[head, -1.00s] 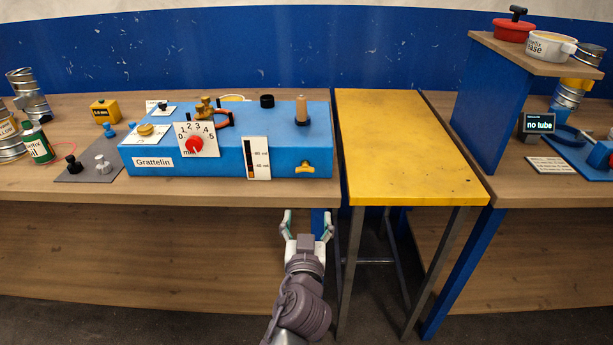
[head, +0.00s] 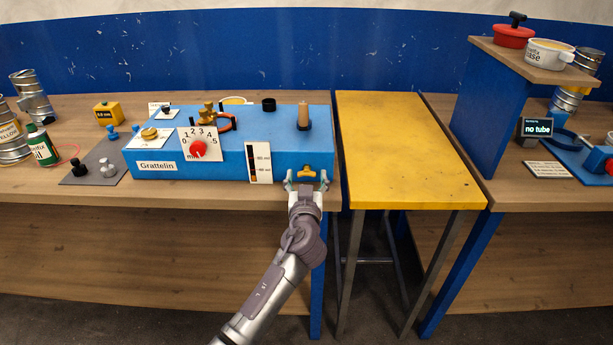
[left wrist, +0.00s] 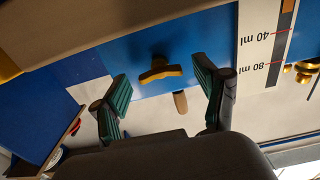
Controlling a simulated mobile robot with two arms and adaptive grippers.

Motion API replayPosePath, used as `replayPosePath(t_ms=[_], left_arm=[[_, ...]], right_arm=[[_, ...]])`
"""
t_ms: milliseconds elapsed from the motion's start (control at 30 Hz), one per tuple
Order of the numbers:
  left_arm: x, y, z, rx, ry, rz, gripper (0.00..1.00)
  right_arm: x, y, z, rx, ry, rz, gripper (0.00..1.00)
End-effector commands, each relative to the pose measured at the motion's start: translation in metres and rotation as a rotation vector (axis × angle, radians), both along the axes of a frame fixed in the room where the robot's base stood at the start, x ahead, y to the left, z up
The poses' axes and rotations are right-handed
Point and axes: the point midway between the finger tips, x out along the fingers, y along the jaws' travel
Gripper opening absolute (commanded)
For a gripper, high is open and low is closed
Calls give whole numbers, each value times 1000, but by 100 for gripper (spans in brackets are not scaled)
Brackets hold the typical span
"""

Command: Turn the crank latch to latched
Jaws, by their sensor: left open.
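The crank latch appears to be the small yellow handle (head: 306,173) at the right end of the blue Grattelin box's (head: 215,167) front face. In the left wrist view the handle (left wrist: 160,73) lies nearly level, slightly tilted, against the blue face. My left gripper (head: 307,180) is open in front of it, with one finger to each side. In the left wrist view the open fingers (left wrist: 163,88) show a gap to the handle on both sides, and nothing is held. My right gripper is not in view.
A red dial (head: 198,149) and a ml gauge (head: 259,162) are on the box front, left of the handle. A brown-handled plunger (head: 303,115) stands on top. The yellow table (head: 405,150) to the right is bare.

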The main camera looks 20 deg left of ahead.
Motion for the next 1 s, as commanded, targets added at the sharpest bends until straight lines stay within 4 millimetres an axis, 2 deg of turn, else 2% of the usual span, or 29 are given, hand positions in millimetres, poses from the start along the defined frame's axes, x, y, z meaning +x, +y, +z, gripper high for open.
replayPosePath(t_ms=[267,633,1000], left_arm=[[1,1,-1,1,0,0,73],[1,0,-1,1,1,0,13],[1,0,-1,60,18,0,13]], right_arm=[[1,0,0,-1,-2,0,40],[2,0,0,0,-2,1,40],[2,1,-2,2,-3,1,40]])
